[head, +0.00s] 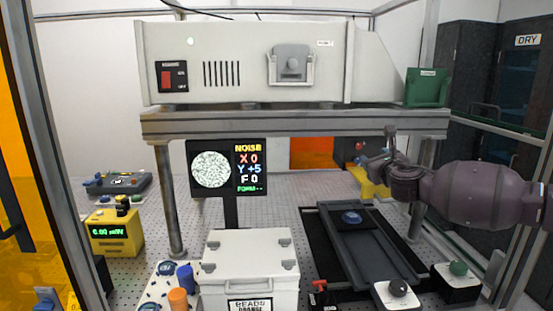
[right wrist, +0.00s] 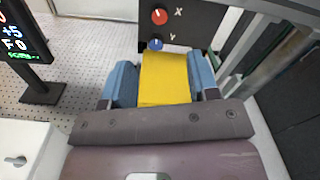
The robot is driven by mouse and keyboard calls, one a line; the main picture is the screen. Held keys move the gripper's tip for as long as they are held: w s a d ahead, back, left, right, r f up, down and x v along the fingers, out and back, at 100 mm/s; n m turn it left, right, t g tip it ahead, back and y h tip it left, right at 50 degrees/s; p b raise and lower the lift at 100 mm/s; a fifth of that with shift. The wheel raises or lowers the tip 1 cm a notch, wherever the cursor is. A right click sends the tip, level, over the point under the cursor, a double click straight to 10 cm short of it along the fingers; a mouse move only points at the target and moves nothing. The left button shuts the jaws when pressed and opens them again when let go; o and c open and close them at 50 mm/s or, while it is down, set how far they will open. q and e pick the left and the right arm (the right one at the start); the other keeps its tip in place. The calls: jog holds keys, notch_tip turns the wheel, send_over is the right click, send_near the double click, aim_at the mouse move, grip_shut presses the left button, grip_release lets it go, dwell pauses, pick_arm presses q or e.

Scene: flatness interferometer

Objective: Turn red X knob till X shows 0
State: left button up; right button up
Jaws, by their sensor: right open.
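The red X knob (right wrist: 160,16) is on a dark panel (right wrist: 196,22) at the top of the right wrist view, with a pale mark on its face. The blue Y knob (right wrist: 155,44) sits below it. The red knob also shows small in the head view (head: 360,145). The monitor (head: 249,172) reads NOISE, X 0, Y +5, F 0. My right gripper (right wrist: 162,80) is open, its blue-padded fingers apart and short of the red knob. A yellow part (right wrist: 165,78) shows between the fingers; I cannot tell whether they touch it. My left gripper is out of view.
A metal beam (head: 295,125) on posts carries the large pale housing (head: 245,85) above. A white lidded box (head: 250,260) stands in front of the monitor. A dark rail stage (head: 365,250) lies below my right arm. A yellow meter (head: 115,235) stands at left.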

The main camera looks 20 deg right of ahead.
dwell(0.8)
